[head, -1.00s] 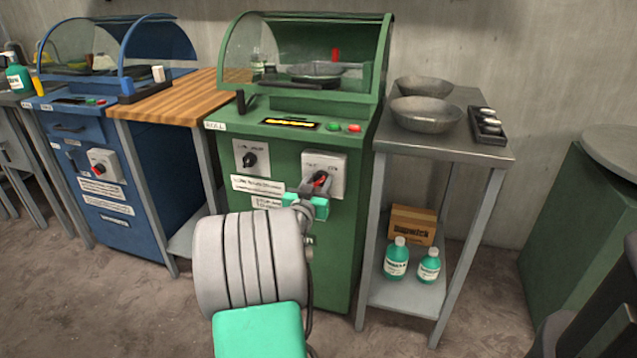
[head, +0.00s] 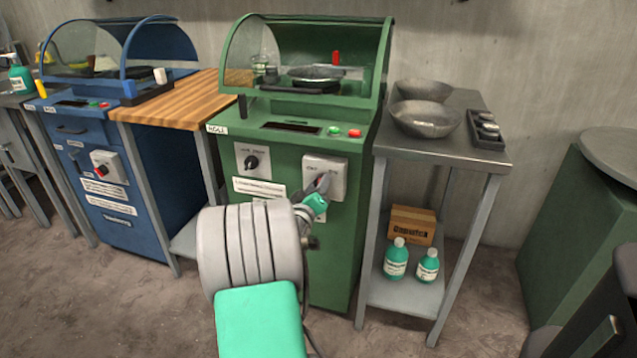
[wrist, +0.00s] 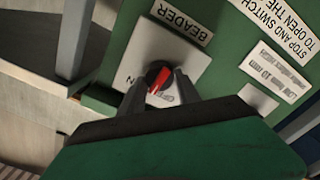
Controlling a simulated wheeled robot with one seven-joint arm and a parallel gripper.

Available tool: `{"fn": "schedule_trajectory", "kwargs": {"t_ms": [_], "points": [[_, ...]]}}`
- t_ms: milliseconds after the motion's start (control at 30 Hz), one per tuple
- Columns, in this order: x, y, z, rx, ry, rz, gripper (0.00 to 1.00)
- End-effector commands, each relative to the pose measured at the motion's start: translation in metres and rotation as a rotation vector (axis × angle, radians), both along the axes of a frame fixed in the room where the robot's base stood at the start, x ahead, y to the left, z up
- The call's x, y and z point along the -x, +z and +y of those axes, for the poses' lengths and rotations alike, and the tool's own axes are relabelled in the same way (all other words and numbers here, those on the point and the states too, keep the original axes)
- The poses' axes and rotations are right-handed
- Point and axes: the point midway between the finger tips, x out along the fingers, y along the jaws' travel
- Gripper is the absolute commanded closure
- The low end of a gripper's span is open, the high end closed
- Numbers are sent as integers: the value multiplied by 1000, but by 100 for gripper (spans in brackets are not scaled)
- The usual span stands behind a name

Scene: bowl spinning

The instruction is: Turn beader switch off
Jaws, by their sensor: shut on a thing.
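The beader switch is a black and red rotary knob (wrist: 158,78) on a pale plate (wrist: 170,52) marked BEADER, with ON and OFF lettering, seen upside down in the wrist view. The plate (head: 338,167) is on the front of the green machine (head: 300,235) in the head view. My gripper (wrist: 157,92) is shut on the knob, one finger on each side. My gripper (head: 322,185) also shows at the plate in the head view, where it hides most of the knob. The display (head: 291,127) on the machine is dark.
A second knob (head: 251,162) sits left on the same front. A steel side table (head: 460,158) with bowls (head: 426,118) and bottles (head: 395,259) stands close on the right. A wooden-topped table (head: 172,103) and a blue machine (head: 130,220) are on the left.

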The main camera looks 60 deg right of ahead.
Motion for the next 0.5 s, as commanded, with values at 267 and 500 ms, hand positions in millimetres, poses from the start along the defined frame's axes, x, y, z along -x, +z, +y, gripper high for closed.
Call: {"fn": "schedule_trajectory", "kwargs": {"t_ms": [267, 500], "points": [[-1, 2, 0, 39, 1, 259, 100], [-1, 0, 0, 73, 1, 483, 100]]}}
